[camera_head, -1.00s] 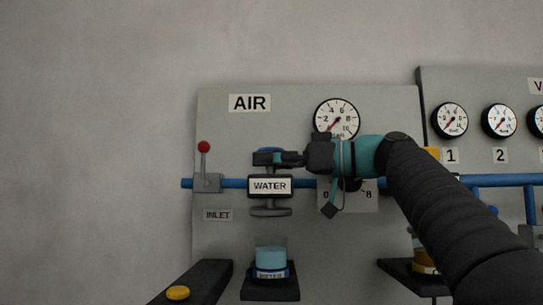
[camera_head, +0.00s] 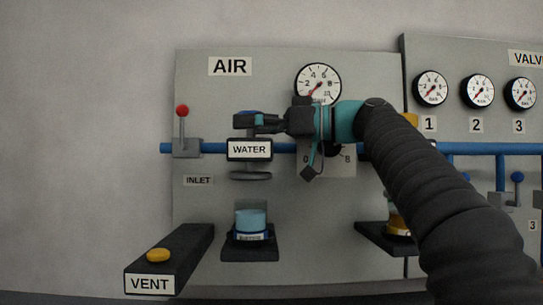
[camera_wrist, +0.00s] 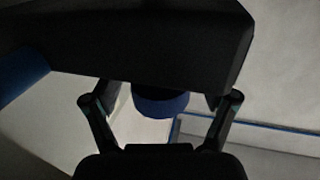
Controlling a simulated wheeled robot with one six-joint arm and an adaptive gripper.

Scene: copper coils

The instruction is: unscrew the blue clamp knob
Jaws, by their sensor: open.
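The blue clamp knob (camera_head: 246,113) sits on top of the clamp labelled WATER (camera_head: 249,150), on the blue pipe. In the head view my dark gripper (camera_head: 258,121) reaches in from the right at knob height and hides most of the knob. In the wrist view the blue knob (camera_wrist: 160,103) shows in the gap between the two spread fingers of my gripper (camera_wrist: 163,103), with space on both sides. The fingers are open and appear not to touch it. A large dark block covers the top of the wrist view.
The grey AIR panel (camera_head: 215,100) carries a gauge (camera_head: 318,82) just above my wrist. A red-tipped lever (camera_head: 182,112) stands left of the clamp. Below are a shelf with a light-blue container (camera_head: 250,220) and the VENT box (camera_head: 150,283). My arm covers part of the panel at right.

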